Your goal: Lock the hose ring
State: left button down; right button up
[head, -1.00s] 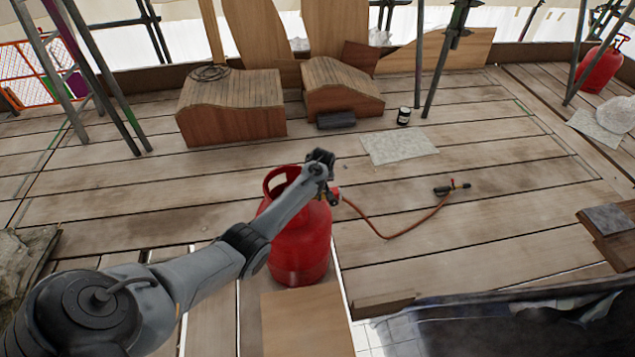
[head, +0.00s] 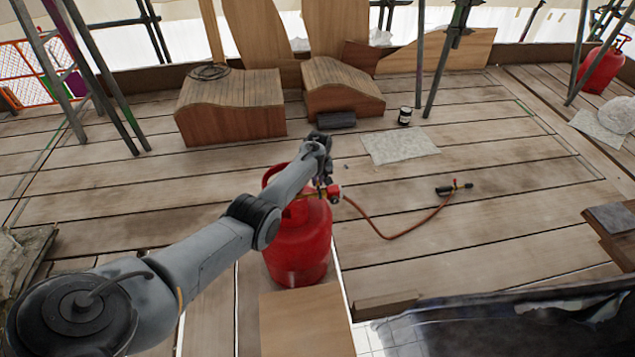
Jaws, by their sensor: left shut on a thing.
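A red gas cylinder (head: 303,250) stands upright on the planks in the middle of the head view. An orange-red hose (head: 388,237) runs from a red fitting (head: 333,191) at its top right to a black torch (head: 454,188) lying on the deck. My left gripper (head: 326,188) is over the top of the cylinder, pointing down beside the fitting. Its fingers are small and dark and partly hidden by the wrist. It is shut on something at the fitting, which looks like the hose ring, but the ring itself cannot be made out. My right gripper is not in view.
Two wooden blocks with curved tops (head: 231,108) stand at the back. A dark jar (head: 405,116) and a pale sheet (head: 400,145) lie beyond the hose. Scaffold poles (head: 437,60) rise behind. A dark tarp (head: 500,325) covers the front right. The planks around the hose are clear.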

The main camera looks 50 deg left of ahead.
aim_at(318, 185)
pick_arm(q)
jog(key=c, duration=1.2)
grip_release()
jog(key=shift+o, duration=0.2)
jog(key=shift+r+p, duration=0.55)
jog(key=shift+r, duration=0.05)
notch_tip(318, 185, up, 10)
jog(key=d+p, duration=0.1)
jog(key=p, duration=0.5)
jog(key=shift+s+d+f+p, duration=0.2)
jog(key=shift+s+f+p, duration=0.05)
jog(key=shift+s+p, duration=0.15)
